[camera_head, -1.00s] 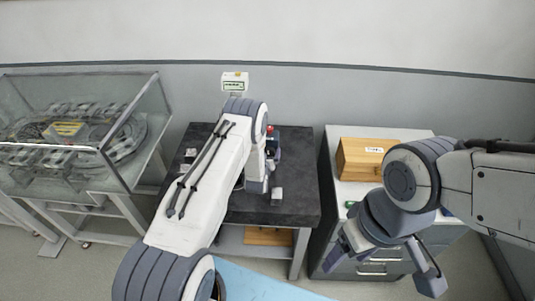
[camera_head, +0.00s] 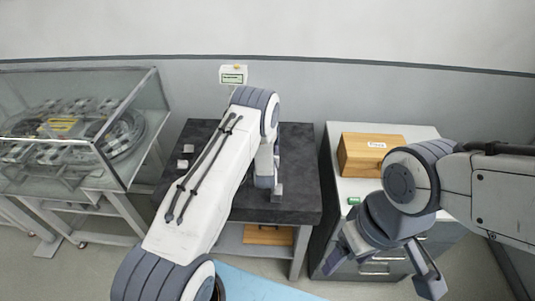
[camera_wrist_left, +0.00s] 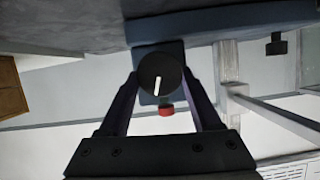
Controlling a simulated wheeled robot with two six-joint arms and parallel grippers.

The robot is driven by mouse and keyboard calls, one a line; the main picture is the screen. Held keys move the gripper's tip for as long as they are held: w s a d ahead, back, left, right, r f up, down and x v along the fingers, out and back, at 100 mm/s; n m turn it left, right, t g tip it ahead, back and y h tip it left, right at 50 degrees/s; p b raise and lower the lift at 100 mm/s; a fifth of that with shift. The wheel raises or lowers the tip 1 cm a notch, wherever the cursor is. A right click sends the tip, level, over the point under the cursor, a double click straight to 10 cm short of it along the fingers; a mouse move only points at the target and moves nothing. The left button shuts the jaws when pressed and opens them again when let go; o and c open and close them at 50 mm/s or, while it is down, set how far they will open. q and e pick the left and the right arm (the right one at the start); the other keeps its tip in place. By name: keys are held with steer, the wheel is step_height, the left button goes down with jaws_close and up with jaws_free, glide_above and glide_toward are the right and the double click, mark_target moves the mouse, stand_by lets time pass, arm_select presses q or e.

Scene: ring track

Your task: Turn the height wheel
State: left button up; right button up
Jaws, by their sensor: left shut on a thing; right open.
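In the left wrist view a round black knob (camera_wrist_left: 158,73) with a white pointer line sits on a dark box, between the fingers of my left gripper (camera_wrist_left: 160,84). I take this knob for the height wheel. The fingers are shut on its sides. In the head view my left arm reaches over the dark table (camera_head: 300,205) and hides the knob and the fingertips. My right gripper (camera_head: 382,274) is open and empty, in front of the drawer cabinet.
A red button (camera_wrist_left: 166,112) is close to the knob. A grey cabinet (camera_head: 425,133) with a wooden box (camera_head: 365,157) stands at right, a glass case (camera_head: 135,110) at left. A small display (camera_head: 233,76) is behind the table. Small pale blocks (camera_head: 184,160) lie on the table.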

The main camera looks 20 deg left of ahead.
arm_select(q)
steer(key=m+y+b, duration=0.1)
steer(key=m+b, duration=0.1)
steer(key=shift+w+d+f+b, duration=0.1)
steer(key=shift+d+f+b, duration=0.05)
steer(key=shift+b, duration=0.2)
steer(key=shift+m+y+b, duration=0.5)
steer(key=shift+y+b, duration=0.05)
steer(key=shift+y, duration=0.05)
steer(key=o, duration=1.4)
steer(key=shift+c, duration=0.2)
steer(key=shift+d, duration=0.1)
steer(key=b+v, duration=0.3)
steer(key=v, duration=0.7)
steer(key=shift+r, duration=0.35)
